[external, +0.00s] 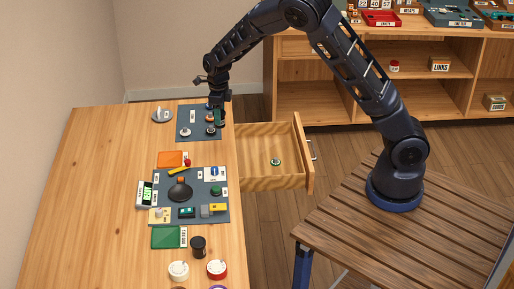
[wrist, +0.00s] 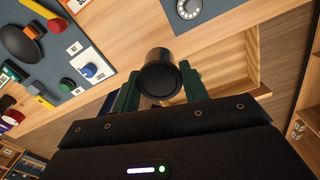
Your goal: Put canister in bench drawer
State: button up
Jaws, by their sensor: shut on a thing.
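My gripper (external: 219,117) is near the bench's right edge, beside the far grey mat. In the wrist view its green fingers are shut on a black round canister (wrist: 160,75), whose end faces the camera. In the external view the canister is too small and dark to tell from the gripper. The bench drawer (external: 264,182) is pulled open on the bench's right side, nearer the camera than my gripper. A small round green-and-white thing (external: 276,162) lies in it. The drawer's inside also shows in the wrist view (wrist: 232,68), beyond the right finger.
The wooden bench (external: 95,190) holds a far mat (external: 186,118) with dial parts and a middle mat (external: 204,178) with several tools. A dark cup-like thing (external: 198,247) stands near the front. A shelf unit (external: 345,92) stands behind. The drawer floor is mostly clear.

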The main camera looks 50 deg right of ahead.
jog(key=s+d+f+m, duration=0.1)
jog(key=s+d+m, duration=0.1)
jog(key=d, duration=0.6)
jog(key=s+d+f+m, duration=0.1)
jog(key=s+d+m, duration=0.15)
jog(key=d, duration=0.45)
send_over(257, 158)
jog(key=shift+n, duration=0.35)
notch_tip(257, 158, down, 20)
jog(key=shift+d+f, duration=0.1)
jog(key=shift+f, duration=0.1)
jog(key=o, duration=1)
